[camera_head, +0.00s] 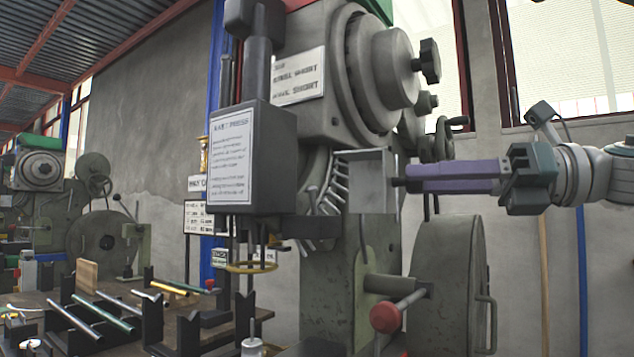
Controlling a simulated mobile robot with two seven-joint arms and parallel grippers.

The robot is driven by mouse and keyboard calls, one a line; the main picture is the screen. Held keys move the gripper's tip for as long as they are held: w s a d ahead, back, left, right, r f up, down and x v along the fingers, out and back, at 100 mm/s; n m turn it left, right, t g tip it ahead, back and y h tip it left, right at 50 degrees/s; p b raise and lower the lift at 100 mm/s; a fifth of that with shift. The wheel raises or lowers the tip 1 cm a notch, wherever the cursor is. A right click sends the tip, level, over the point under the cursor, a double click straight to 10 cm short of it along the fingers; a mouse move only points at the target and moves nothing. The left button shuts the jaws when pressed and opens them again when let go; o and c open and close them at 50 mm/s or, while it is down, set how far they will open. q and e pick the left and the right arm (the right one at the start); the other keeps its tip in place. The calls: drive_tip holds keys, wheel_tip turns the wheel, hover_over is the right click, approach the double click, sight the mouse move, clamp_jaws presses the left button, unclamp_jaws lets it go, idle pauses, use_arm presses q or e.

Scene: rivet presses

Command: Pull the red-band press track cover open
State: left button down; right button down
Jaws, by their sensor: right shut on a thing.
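The large grey press (335,75) fills the middle of the view, with a strip of red at its top edge. The track cover (368,190) is a pale grey plate on its right side. Several slanted metal rivets or pins (336,183) show at the cover's left edge. My right gripper (404,180) comes in from the right, with its purple fingers level and shut at a small dark knob on the cover's right edge. The fingers hide most of the knob. My left gripper is not in view.
A red-ended lever (386,316) and a grey drum housing (445,270) stand below my right gripper. A handwheel (440,140) is just above it. A bench with rods in black V-holders (90,315) lies at lower left. Another press with a green top (40,165) stands behind.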

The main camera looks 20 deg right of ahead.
drive_tip(key=shift+f, duration=0.1)
drive_tip(key=c, duration=0.7)
unclamp_jaws()
drive_tip(key=shift+a, duration=0.1)
drive_tip(key=b+v, duration=0.3)
drive_tip(key=v, duration=0.7)
drive_tip(key=shift+b, duration=0.35)
drive_tip(key=shift+w, duration=0.1)
